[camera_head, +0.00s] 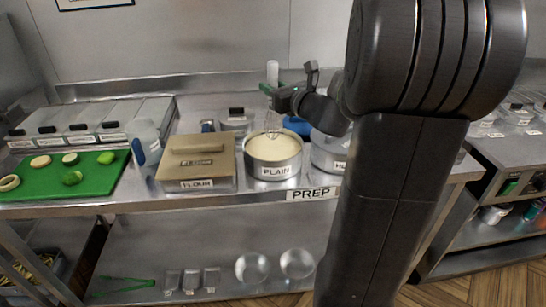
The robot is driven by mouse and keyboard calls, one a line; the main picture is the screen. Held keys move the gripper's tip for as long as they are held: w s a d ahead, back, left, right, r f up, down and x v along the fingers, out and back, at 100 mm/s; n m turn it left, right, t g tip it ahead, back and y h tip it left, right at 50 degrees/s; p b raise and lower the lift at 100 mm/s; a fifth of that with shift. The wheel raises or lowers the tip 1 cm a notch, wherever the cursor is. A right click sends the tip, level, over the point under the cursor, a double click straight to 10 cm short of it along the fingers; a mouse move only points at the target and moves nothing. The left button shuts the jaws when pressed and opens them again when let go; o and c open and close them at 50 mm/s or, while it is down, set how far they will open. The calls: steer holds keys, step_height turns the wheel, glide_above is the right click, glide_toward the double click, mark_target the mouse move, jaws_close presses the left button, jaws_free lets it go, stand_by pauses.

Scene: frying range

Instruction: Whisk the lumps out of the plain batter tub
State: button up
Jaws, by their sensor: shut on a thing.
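The plain batter tub (284,171) is a round metal tub labelled PLAIN, full of pale batter (270,146), on the prep counter. My gripper (273,94) is above the tub, shut on a whisk. The whisk's pale handle (272,72) sticks up above the jaws. Its wire head (273,122) points down at the back part of the batter. I cannot tell whether the wire tips touch the batter. Lumps are too small to make out.
A lidded flour box (197,163) stands left of the tub. Another labelled metal tub (326,158) stands close on the right, partly hidden by my arm. A blue item (297,125) is behind. A green board (90,177) with cut vegetables lies far left.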

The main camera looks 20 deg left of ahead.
mark_target(276, 70)
step_height(276, 70, up, 5)
steer(key=p, duration=0.4)
steer(key=shift+r, duration=0.1)
stand_by(0.7)
